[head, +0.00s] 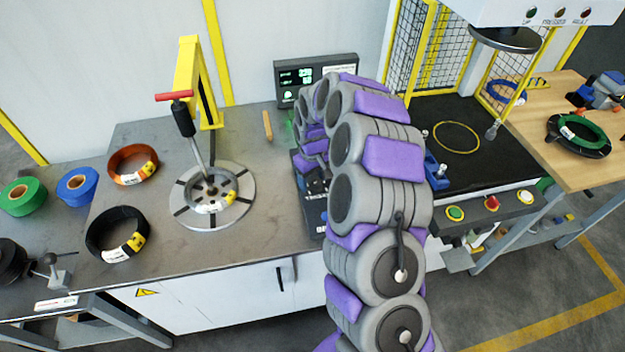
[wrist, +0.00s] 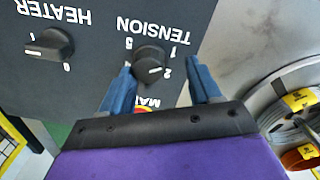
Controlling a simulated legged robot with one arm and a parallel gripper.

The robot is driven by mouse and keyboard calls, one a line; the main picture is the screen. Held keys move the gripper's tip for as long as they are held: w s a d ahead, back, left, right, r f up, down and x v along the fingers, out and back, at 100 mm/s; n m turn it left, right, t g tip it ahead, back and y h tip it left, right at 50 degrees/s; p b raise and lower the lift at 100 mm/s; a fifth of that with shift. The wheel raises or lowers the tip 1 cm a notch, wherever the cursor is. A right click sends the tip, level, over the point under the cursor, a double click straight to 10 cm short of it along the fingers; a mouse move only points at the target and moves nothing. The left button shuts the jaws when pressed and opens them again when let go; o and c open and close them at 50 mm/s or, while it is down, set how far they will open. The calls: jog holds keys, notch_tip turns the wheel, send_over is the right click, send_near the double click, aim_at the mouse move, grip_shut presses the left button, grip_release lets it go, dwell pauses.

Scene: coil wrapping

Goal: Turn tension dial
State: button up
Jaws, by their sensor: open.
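The tension dial (wrist: 150,64) is a black round knob on a dark panel (wrist: 100,20), under the label TENSION and with numbers around it. The label appears upside down in the wrist view. The knob's pale pointer line is near the 2. My gripper (wrist: 158,72) is open, with one blue finger on each side of the dial. I cannot tell whether either finger touches it. In the head view my arm hides the dial and the gripper tips. The lower part of the panel (head: 312,205) shows beside my arm.
A HEATER knob (wrist: 48,44) is left of the dial in the wrist view. In the head view, a display box (head: 312,75) stands behind my arm. A round fixture (head: 213,195) with a red-handled lever and wire coils (head: 117,232) sit on the bench to the left.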

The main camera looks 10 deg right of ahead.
jog(key=shift+d+f, duration=0.1)
jog(key=shift+d, duration=1.1)
jog(key=shift+c, duration=0.9)
jog(key=shift+a, duration=0.8)
jog(key=c, duration=0.5)
jog(key=shift+d, duration=0.15)
jog(key=shift+c, duration=1.3)
jog(key=shift+d, duration=0.2)
jog(key=shift+c, duration=0.4)
